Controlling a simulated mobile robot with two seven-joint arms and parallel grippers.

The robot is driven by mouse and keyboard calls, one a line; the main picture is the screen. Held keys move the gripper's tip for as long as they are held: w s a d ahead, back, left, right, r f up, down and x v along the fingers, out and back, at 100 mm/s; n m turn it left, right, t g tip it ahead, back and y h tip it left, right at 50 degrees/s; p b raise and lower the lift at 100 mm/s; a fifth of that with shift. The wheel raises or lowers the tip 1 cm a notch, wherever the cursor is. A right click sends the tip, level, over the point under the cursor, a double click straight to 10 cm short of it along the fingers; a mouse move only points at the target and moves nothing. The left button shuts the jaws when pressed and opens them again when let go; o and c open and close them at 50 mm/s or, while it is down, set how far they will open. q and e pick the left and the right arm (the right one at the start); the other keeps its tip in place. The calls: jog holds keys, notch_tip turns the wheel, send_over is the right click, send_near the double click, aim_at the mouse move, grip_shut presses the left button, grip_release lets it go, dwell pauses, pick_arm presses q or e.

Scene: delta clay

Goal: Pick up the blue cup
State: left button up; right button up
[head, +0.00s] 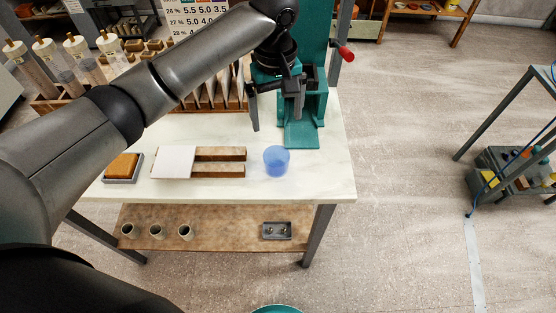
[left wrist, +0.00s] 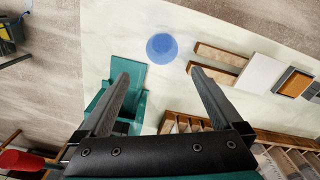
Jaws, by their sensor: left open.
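The blue cup (head: 276,160) is translucent and stands on the white table top, near its front right part. It also shows in the left wrist view (left wrist: 161,48), beyond the fingertips. My left gripper (head: 277,125) is open and empty. In the head view it is above and behind the cup, in front of the teal machine. In the left wrist view its two fingers (left wrist: 160,78) point toward the cup, with the cup apart from both. My right gripper is not in view.
The teal machine (head: 301,135) stands close behind the cup. Wooden strips with a white block (head: 174,162) lie left of the cup, and an orange block on a grey tray (head: 122,168) lies farther left. The table top (head: 325,177) is clear right of the cup.

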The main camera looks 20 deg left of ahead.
pick_arm(q)
jog(key=b, duration=0.1)
send_near(276, 156)
jog(key=s, duration=0.2)
jog(key=f, duration=0.4)
jog(key=d+f+b, duration=0.1)
jog(key=f, duration=0.1)
jog(key=shift+s+f, duration=0.1)
jog(key=shift+s, duration=0.25)
jog(key=c, duration=1.2)
